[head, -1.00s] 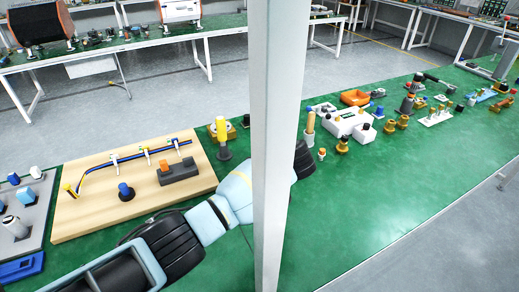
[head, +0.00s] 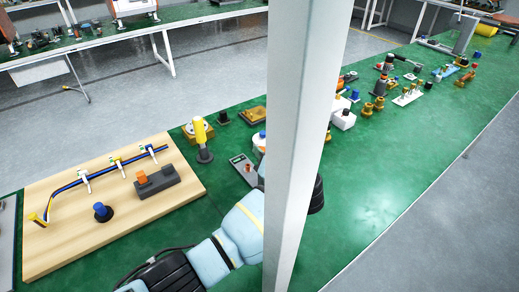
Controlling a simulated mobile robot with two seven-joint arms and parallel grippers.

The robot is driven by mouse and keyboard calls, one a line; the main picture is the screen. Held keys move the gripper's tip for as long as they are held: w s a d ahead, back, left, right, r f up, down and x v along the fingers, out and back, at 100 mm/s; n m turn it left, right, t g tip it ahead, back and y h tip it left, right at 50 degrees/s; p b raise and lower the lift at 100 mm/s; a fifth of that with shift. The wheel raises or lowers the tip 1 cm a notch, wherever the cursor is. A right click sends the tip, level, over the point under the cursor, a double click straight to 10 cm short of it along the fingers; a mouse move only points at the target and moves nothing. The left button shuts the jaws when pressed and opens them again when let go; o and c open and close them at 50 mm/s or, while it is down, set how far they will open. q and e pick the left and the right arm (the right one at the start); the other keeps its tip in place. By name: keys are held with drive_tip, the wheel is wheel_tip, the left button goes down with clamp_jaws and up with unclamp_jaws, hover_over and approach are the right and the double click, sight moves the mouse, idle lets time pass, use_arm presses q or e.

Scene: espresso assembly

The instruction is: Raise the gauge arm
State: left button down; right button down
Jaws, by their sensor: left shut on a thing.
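My left arm comes in from the bottom and passes behind a pale upright post. My left gripper (head: 262,166) is mostly hidden by that post, beside a small grey plate (head: 241,168) with a dark part and a reddish spot on it. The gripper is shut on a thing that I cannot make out. I cannot pick out the gauge arm with certainty; it may be hidden behind the post. My right gripper is not in view.
The pale post (head: 308,130) blocks the middle of the view. A wooden board (head: 150,220) with a blue cable, clips and a grey block lies left. The green table (head: 400,190) is clear at the right front.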

use_arm(q)
drive_tip(key=shift+r, duration=0.3)
drive_tip(key=shift+d, duration=0.1)
drive_tip(key=c, duration=1.6)
unclamp_jaws()
drive_tip(key=o, duration=0.4)
drive_tip(key=shift+f, duration=0.2)
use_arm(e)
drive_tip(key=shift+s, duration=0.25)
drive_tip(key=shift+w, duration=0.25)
use_arm(q)
drive_tip(key=shift+w, duration=0.1)
